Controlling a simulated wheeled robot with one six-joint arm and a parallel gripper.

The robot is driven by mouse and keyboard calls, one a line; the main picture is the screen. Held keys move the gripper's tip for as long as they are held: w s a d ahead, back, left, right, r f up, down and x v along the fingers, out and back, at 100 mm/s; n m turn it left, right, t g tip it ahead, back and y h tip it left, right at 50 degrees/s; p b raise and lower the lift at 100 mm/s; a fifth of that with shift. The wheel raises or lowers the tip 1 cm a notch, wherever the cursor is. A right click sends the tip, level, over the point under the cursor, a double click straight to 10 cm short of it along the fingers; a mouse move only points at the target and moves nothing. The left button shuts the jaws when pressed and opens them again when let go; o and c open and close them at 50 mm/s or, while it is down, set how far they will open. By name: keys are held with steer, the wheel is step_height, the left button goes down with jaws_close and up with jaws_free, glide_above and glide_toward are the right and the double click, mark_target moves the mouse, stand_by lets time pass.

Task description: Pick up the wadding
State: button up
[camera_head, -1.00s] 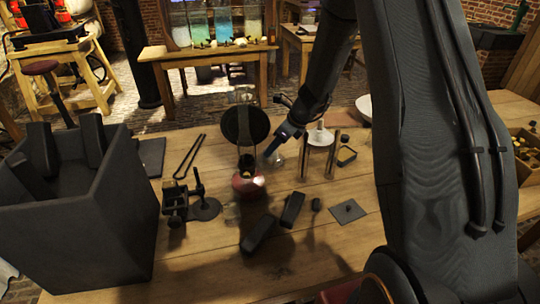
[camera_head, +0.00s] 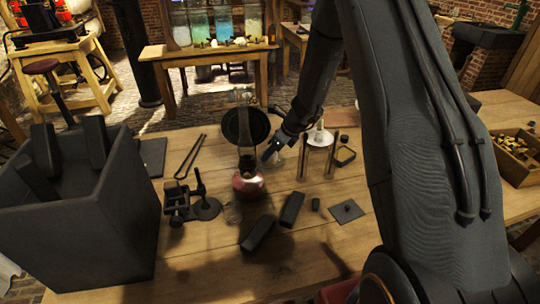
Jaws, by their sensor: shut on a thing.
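My gripper (camera_head: 267,155) reaches down from the upper right, over the middle of the wooden table. It is beside the red-based glass vessel (camera_head: 248,184), just right of its neck. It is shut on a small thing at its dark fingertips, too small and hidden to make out. I cannot pick out the wadding clearly anywhere in view.
A large black box (camera_head: 115,225) fills the table's left. A round black disc (camera_head: 245,125) stands behind the vessel. Two black blocks (camera_head: 274,222) lie in front. A compartmented wooden box (camera_head: 515,155) is at far right.

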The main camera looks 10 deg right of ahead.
steer(key=shift+r, duration=0.2)
step_height(320, 180, up, 28)
steer(key=b, duration=0.2)
steer(key=shift+f, duration=0.15)
steer(key=o, duration=0.4)
steer(key=shift+c, duration=1.2)
